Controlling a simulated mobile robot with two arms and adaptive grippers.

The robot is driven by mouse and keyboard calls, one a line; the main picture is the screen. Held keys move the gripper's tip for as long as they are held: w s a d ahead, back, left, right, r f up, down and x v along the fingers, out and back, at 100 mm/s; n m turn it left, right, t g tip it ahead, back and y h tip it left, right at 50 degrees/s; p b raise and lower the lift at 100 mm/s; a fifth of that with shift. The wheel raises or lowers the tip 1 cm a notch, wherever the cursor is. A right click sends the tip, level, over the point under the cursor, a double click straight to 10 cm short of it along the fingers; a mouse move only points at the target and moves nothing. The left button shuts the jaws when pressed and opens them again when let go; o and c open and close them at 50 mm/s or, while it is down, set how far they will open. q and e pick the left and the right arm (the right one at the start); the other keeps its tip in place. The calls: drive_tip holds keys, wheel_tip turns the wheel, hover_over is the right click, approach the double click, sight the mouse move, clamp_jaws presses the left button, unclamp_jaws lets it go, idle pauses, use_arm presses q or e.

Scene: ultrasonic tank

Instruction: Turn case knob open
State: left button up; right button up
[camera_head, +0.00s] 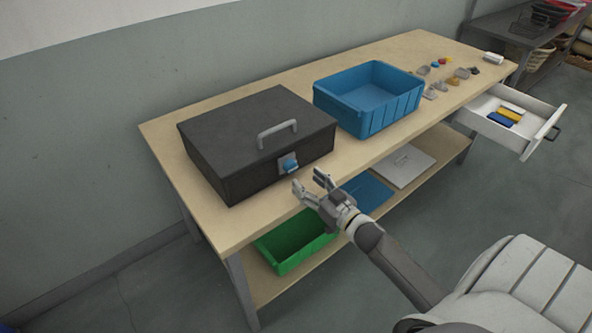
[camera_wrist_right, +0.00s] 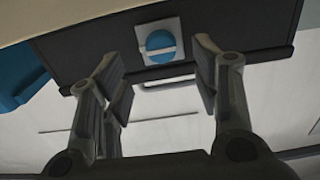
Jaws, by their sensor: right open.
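The black case (camera_head: 250,130) sits closed on the left part of the wooden table, with a grey handle (camera_head: 277,132) on its lid. Its blue knob (camera_head: 290,165) is on a light plate on the front face. My right gripper (camera_head: 309,184) is open and empty, just in front of and a little below the knob, apart from it. In the right wrist view the round blue knob (camera_wrist_right: 160,42) shows on its plate beyond and between the open fingers (camera_wrist_right: 160,82). My left gripper is out of view.
A blue bin (camera_head: 368,98) stands right of the case on the wooden table (camera_head: 225,236). Small loose items (camera_head: 440,80) lie farther right. An open white drawer (camera_head: 512,120) sticks out at the right. A green bin (camera_head: 295,240) is on the lower shelf.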

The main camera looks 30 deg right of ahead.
sight(293, 170)
drive_tip(key=shift+w+a, duration=0.15)
drive_tip(key=shift+w, duration=1.35)
drive_tip(key=shift+w+a, duration=0.1)
drive_tip(key=shift+w, duration=1.35)
drive_tip(key=c, duration=1)
drive_tip(key=shift+c, duration=0.2)
